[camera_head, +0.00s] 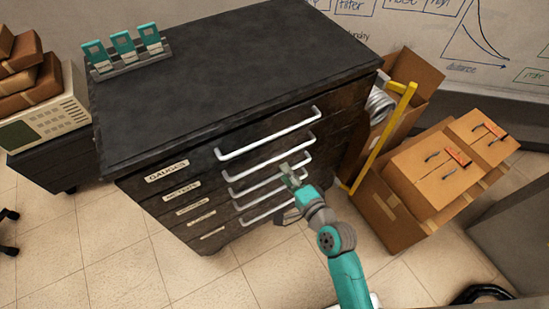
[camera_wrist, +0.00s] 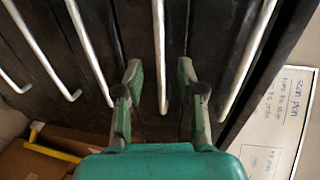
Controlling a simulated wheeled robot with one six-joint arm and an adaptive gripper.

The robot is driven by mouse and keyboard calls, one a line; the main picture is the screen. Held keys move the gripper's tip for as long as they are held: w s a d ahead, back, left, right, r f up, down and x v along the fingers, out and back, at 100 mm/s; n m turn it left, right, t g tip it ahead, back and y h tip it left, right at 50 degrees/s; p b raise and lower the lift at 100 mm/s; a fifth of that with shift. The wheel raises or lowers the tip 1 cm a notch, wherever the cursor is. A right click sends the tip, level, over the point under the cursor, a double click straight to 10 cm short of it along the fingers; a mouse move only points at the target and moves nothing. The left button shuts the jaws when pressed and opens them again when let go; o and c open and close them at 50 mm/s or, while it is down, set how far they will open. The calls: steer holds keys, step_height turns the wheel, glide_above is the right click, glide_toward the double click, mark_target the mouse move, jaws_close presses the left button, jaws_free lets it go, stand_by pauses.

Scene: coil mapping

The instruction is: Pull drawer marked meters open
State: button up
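A dark cabinet (camera_head: 215,75) has several stacked drawers with white bar handles, all apparently shut. The top label (camera_head: 166,171) reads GAUGES. The second label (camera_head: 181,191) and those below are too small to read surely, so I cannot confirm which says meters. My gripper (camera_head: 290,172) is at the right end of the second handle from the top (camera_head: 256,164). In the wrist view, my gripper (camera_wrist: 160,84) is open, with one finger on each side of that handle (camera_wrist: 159,45). Gaps show between the bar and both fingers.
The top handle (camera_wrist: 248,62) and lower handles (camera_wrist: 88,52) run close beside my fingers. Cardboard boxes (camera_head: 440,165) and a yellow bar (camera_head: 384,140) stand right of the cabinet. Tiled floor (camera_head: 130,270) is free in front. A teal rack (camera_head: 125,52) sits on top.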

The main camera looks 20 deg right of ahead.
mark_target(275, 158)
steer(key=x, duration=0.7)
steer(key=shift+w+f, duration=0.1)
steer(key=shift+w, duration=0.25)
jaws_close()
